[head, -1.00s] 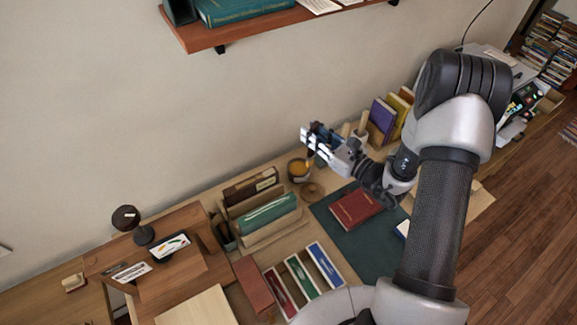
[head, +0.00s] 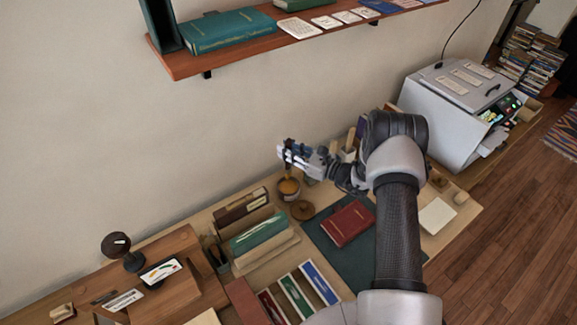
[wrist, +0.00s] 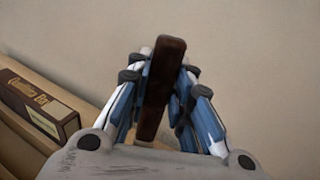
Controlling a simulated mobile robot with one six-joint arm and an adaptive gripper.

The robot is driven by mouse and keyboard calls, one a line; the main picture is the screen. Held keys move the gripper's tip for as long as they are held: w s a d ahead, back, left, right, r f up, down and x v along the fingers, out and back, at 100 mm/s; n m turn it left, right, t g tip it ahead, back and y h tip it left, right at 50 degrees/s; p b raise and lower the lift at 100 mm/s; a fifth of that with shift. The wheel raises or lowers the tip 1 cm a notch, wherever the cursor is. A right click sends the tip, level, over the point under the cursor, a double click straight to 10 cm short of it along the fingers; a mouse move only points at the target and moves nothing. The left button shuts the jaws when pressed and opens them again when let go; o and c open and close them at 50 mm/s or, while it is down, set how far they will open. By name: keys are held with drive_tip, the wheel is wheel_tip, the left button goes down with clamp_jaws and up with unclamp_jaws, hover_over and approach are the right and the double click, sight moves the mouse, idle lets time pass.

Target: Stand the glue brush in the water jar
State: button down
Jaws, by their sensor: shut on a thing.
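My gripper (head: 288,154) is shut on the glue brush, above the back of the desk. The brush's dark brown handle (wrist: 160,88) stands between the fingers in the wrist view, leaning slightly. In the head view its lower part points down at a round jar with amber-brown contents (head: 289,190). I cannot tell whether the tip is inside that jar or above it. A round brown lid (head: 302,210) lies beside the jar. I cannot make out a clear water jar; a pale container (head: 348,152) stands behind my arm, partly hidden.
A file rack with a green folder (head: 258,235) stands left of the jar; a brown box shows in the wrist view (wrist: 38,105). A red book (head: 348,222) lies on a dark green mat (head: 325,248). A shelf (head: 200,62) overhangs the wall above.

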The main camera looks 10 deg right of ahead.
sight(290, 164)
drive_tip(key=shift+f+b, duration=0.55)
drive_tip(key=shift+f, duration=2.5)
drive_tip(key=shift+f, duration=0.2)
drive_tip(key=c, duration=1.4)
unclamp_jaws()
drive_tip(key=shift+c, duration=0.2)
drive_tip(key=shift+r, duration=0.1)
